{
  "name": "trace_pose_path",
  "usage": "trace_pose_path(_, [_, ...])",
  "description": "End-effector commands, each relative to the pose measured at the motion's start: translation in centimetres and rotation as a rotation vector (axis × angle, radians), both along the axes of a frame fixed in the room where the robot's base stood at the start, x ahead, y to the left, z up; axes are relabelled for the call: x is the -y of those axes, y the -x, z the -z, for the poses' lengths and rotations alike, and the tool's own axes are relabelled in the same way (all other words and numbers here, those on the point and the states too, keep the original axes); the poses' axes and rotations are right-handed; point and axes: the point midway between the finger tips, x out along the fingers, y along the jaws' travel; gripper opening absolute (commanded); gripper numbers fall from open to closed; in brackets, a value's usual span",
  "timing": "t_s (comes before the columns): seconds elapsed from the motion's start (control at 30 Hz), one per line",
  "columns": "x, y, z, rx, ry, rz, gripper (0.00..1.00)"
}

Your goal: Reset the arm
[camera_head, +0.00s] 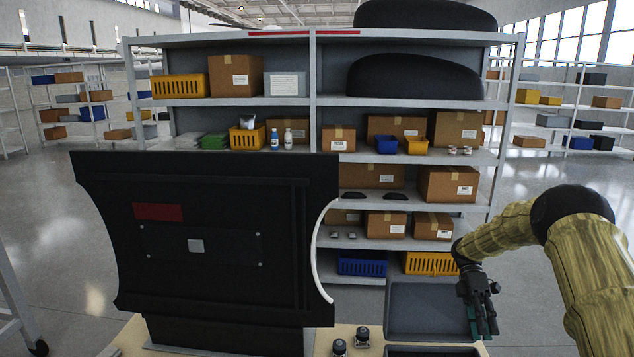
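My arm comes in from the right edge in a tan patterned cover with a dark joint. It bends over and down to the left. My gripper (482,325) is dark with greenish fingers and points down, in front of the right side of an open grey case (425,308). The fingers lie close together in this view, and I cannot tell whether they are apart. I see no object between them. Whether the gripper touches the case is unclear.
A large black panel (205,245) stands upright on the light tabletop (130,340) at left. A tall shelf (313,100) with boxes and bins stands behind. Open floor (560,185) lies at right.

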Motion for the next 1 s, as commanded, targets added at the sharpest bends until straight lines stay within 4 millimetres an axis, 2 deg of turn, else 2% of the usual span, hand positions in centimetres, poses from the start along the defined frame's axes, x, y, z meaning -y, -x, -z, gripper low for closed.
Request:
trace_pose_path(0.17, [-1.9, -0.1, 3.6, 0.024, 0.039, 0.002, 0.33])
trace_pose_path(0.37, [-3.6, 1.8, 7.3, 0.081, 0.095, 0.032, 0.33])
trace_pose_path(0.47, [-4.8, 3.4, 9.6, 0.120, 0.132, 0.057, 0.33])
trace_pose_path(0.57, [-6.5, 5.3, 12.9, 0.168, 0.181, 0.093, 0.33])
trace_pose_path(0.8, [-10.9, 9.6, 21.5, 0.287, 0.309, 0.221, 0.33])
trace_pose_path(1.0, [-14.2, 14.2, 26.9, 0.379, 0.409, 0.355, 0.33])
